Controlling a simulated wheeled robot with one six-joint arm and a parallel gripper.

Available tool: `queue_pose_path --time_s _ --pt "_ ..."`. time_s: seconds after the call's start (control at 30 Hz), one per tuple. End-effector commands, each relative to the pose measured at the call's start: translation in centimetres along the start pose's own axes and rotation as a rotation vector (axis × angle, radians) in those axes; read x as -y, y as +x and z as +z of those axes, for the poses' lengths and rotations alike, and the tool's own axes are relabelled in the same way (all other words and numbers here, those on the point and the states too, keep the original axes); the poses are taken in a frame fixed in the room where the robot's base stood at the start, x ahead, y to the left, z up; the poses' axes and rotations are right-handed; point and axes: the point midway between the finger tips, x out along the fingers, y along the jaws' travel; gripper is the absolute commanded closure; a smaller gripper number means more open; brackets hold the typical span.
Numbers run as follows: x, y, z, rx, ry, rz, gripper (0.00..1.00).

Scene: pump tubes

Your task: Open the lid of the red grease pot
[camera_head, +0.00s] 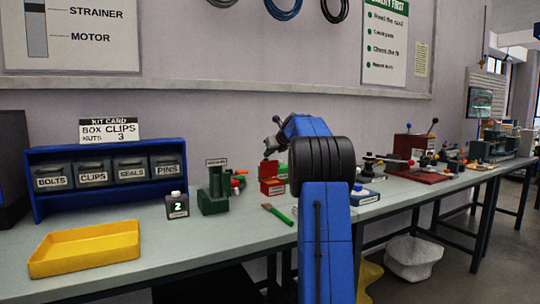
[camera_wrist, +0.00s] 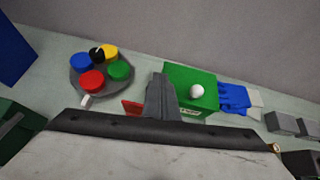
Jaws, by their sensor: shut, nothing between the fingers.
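A small red pot (camera_head: 272,188), box-shaped with a pale label, stands on the bench in the head view, left of my arm. A red panel rises at its back and looks like a raised lid, but it is too small to be sure. In the wrist view only a red sliver (camera_wrist: 132,107) shows left of the fingers; my gripper hides the rest. My gripper (camera_wrist: 160,82) is shut and empty, beside a green box (camera_wrist: 181,78) with a white knob. In the head view my gripper (camera_head: 268,154) is above the red pot.
A round grey tray (camera_wrist: 76,88) with coloured caps stands left of the fingers. Blue gloves (camera_wrist: 233,97) lie right of the green box. A green-handled brush (camera_head: 278,213), a dark green stand (camera_head: 213,200) and a yellow tray (camera_head: 85,265) are on the bench. Bare bench lies towards the front.

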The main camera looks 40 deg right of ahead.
Motion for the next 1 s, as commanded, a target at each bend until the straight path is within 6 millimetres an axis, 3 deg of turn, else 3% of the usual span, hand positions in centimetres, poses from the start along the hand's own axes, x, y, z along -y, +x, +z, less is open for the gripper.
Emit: queue_pose_path --time_s 0.4,1.0 --pt "0.2 1.7 0.6 -0.139 0.003 0.015 1.00" --pt "0.1 2.0 0.6 -0.178 0.005 0.020 1.00"
